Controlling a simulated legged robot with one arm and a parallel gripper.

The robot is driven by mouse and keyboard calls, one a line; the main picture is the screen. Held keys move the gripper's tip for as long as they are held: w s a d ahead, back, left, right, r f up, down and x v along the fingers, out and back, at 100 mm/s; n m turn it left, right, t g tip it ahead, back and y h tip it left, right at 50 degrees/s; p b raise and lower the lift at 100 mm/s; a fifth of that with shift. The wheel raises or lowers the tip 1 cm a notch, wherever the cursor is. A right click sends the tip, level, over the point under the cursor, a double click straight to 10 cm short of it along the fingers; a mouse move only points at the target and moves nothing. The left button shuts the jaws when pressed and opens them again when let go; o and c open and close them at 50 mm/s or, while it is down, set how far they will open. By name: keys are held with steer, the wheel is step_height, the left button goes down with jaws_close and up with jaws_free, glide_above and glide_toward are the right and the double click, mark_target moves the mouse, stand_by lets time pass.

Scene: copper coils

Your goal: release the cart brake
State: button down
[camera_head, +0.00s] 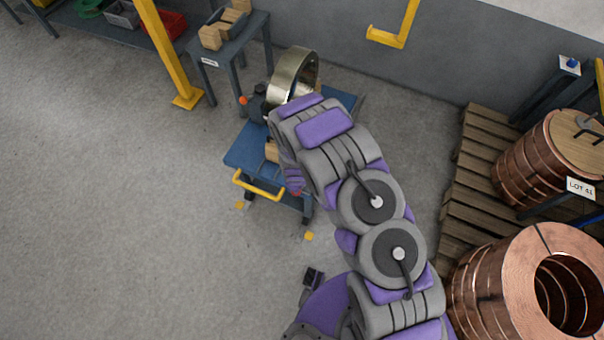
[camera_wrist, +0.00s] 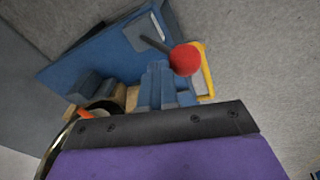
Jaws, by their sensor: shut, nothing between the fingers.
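The cart (camera_head: 245,150) is a blue platform with a yellow push handle (camera_head: 258,186); its blue deck (camera_wrist: 90,52) fills the upper middle of the wrist view. A dark lever with a red ball knob (camera_wrist: 185,60) rises from a pale plate on the deck, beside the yellow handle. I take this lever for the brake. My gripper (camera_head: 293,179) is shut and empty over the handle end of the cart, with a red spot just under it.
A brass ring (camera_head: 291,77) stands on the cart beside a dark block with an orange knob (camera_head: 243,100). A yellow post (camera_head: 168,50) and a small table (camera_head: 232,43) are behind left. Copper coils (camera_head: 490,290) and pallets (camera_head: 455,190) lie right. The left floor is clear.

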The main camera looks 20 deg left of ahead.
steer(key=shift+s+f+t+b, duration=0.35)
steer(key=shift+s+f+t, duration=0.2)
steer(key=shift+s, duration=0.35)
steer(key=shift+s+a+f+t+b, duration=0.1)
steer(key=shift+s+f+t+b, duration=0.65)
steer(key=shift+s+b, duration=0.35)
steer(key=shift+s+f, duration=0.1)
step_height(320, 180, up, 12)
steer(key=d+p, duration=0.1)
steer(key=p, duration=0.1)
steer(key=shift+s+d+f, duration=0.15)
steer(key=shift+s, duration=0.2)
steer(key=shift+d, duration=0.1)
